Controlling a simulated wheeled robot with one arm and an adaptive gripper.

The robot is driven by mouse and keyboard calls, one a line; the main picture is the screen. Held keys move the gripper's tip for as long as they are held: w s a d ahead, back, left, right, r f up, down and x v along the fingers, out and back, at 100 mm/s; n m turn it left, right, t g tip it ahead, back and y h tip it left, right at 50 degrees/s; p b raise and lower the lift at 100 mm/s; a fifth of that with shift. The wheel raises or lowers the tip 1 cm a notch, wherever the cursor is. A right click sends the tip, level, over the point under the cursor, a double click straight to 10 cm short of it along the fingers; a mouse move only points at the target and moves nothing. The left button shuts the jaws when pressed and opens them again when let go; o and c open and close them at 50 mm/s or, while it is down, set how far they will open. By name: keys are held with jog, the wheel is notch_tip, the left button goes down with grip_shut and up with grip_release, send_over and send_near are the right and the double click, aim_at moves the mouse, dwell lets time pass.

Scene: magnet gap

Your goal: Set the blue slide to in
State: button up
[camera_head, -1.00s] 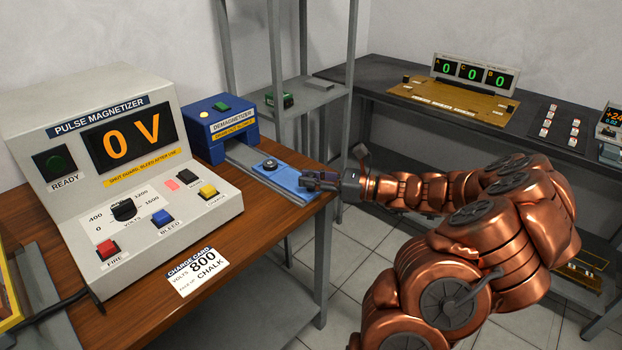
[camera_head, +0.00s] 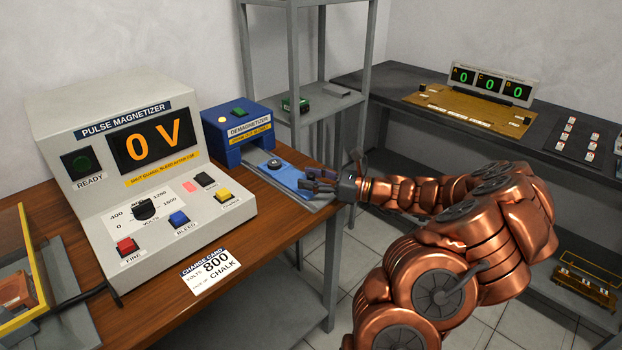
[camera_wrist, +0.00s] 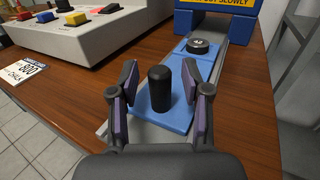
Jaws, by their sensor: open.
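The blue slide (camera_head: 287,178) lies on a grey rail in front of the blue demagnetizer box (camera_head: 238,128), on the outer part of the rail. In the wrist view the slide (camera_wrist: 160,123) has a black upright knob (camera_wrist: 159,88) at its near end. A dark round puck (camera_wrist: 198,47) sits on its far end, by the box opening. My gripper (camera_head: 320,180) is open, its two fingers (camera_wrist: 158,100) on either side of the knob with gaps showing. I cannot tell whether either finger touches it.
The pulse magnetizer (camera_head: 150,165) stands left of the rail, with a charge card (camera_head: 210,270) in front. A grey shelf post (camera_head: 293,90) rises close behind the demagnetizer. The table's right edge lies just beyond the rail.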

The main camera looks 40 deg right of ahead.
jog(key=v, duration=1.2)
jog(key=shift+a, duration=0.1)
